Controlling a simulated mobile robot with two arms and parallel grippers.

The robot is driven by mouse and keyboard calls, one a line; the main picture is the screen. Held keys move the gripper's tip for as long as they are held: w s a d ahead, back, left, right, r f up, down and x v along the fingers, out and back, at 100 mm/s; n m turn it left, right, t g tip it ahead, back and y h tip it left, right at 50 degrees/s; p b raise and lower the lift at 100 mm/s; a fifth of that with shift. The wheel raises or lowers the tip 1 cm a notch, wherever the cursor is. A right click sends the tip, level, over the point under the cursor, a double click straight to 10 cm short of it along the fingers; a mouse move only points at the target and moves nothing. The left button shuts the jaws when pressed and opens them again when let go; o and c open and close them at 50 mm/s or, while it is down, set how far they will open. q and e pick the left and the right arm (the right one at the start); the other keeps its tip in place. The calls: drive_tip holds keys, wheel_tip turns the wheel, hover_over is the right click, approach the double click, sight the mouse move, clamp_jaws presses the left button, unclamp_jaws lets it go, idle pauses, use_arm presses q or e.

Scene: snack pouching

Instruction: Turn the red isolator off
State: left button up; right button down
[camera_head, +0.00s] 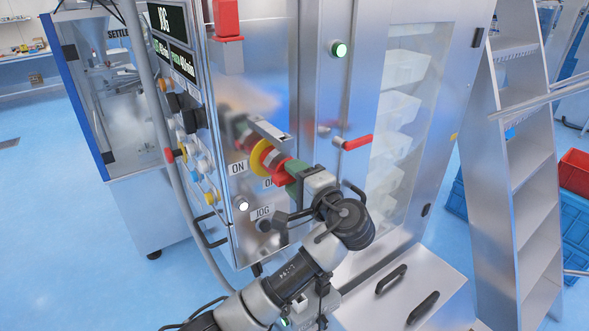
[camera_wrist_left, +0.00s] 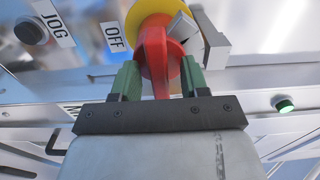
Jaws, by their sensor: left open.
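The red isolator (camera_head: 274,163) is a red handle on a round yellow plate (camera_head: 258,156), on the metal front of the cabinet. In the left wrist view the red handle (camera_wrist_left: 155,50) points down the picture. An OFF label (camera_wrist_left: 114,37) is to its left. An ON label (camera_head: 238,168) shows in the head view. My left gripper (camera_head: 292,178) is at the isolator. Its green fingers (camera_wrist_left: 157,78) are open, one on each side of the handle; whether they touch it I cannot tell. My right gripper is in neither view.
A JOG button (camera_wrist_left: 30,31) is beside the isolator. More knobs (camera_head: 190,120) line the panel's left face. A cabinet door with a red handle (camera_head: 357,142) is to the right. A metal stepladder (camera_head: 520,150) stands further right. Blue floor (camera_head: 60,240) is open at left.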

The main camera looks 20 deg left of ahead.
use_arm(q)
drive_tip(key=shift+w+a, duration=0.1)
drive_tip(key=shift+w, duration=0.1)
drive_tip(key=shift+f, duration=0.1)
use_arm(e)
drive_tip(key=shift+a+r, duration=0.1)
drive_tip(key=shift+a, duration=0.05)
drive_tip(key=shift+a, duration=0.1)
use_arm(q)
clamp_jaws()
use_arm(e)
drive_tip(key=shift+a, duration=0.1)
